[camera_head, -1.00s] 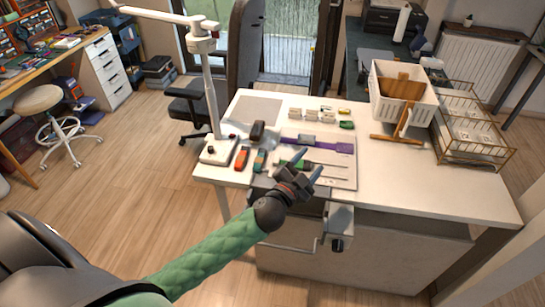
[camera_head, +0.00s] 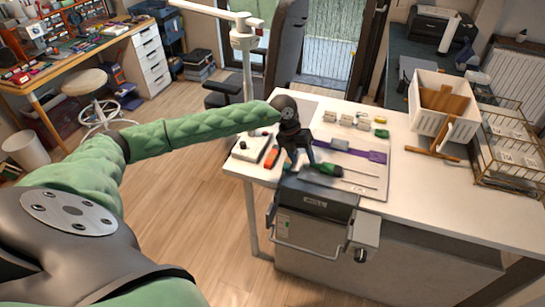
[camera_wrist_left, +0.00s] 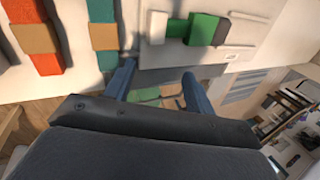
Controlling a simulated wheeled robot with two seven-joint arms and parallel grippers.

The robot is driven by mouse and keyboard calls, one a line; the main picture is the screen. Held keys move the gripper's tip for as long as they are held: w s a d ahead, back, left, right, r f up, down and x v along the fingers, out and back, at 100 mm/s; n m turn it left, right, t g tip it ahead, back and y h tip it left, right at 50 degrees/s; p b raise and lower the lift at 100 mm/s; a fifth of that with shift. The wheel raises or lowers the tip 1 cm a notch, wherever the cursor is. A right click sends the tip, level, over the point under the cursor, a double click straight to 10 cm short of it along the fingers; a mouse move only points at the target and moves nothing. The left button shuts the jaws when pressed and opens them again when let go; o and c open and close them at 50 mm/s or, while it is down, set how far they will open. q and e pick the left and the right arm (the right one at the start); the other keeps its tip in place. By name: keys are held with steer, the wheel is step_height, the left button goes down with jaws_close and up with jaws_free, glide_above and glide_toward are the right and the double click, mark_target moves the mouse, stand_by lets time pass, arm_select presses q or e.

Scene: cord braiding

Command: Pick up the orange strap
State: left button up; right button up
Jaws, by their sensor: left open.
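The orange strap (camera_head: 272,157) lies at the left front of the white table, rolled up, just left of my left gripper. In the left wrist view the orange strap (camera_wrist_left: 42,65) has a tan band across it and sits at the upper left, apart from the fingers. My left gripper (camera_head: 300,164) is open and points down by the table's front edge. Its two fingers (camera_wrist_left: 157,76) show with nothing between them. A teal strap (camera_wrist_left: 102,12) lies between the orange strap and the fingers; my gripper hides it in the head view. My right gripper is out of view.
A green-handled tool (camera_head: 327,169) and a purple strap (camera_head: 358,151) lie right of my gripper. A dark clamp device (camera_head: 315,197) sits at the front edge. The table's right front is clear.

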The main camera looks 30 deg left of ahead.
mark_target(272, 154)
arm_select(q)
steer(key=a+y, duration=0.1)
steer(key=a, duration=0.3)
steer(key=a+r+y, duration=0.1)
steer(key=a+y, duration=0.1)
steer(key=a, duration=0.2)
steer(key=w+a+r+n+y, duration=0.1)
steer(key=a, duration=0.3)
steer(key=shift+a+g, duration=0.15)
steer(key=shift+g, duration=0.25)
steer(key=shift+a+f, duration=0.15)
step_height(272, 154, down, 2)
steer(key=shift+f+p, duration=0.1)
steer(key=shift+p, duration=0.45)
step_height(272, 154, down, 4)
steer(key=p, duration=0.2)
steer(key=shift+w+p, duration=0.1)
steer(key=shift+p, duration=0.2)
steer(key=shift+f, duration=0.6)
steer(key=c, duration=1.1)
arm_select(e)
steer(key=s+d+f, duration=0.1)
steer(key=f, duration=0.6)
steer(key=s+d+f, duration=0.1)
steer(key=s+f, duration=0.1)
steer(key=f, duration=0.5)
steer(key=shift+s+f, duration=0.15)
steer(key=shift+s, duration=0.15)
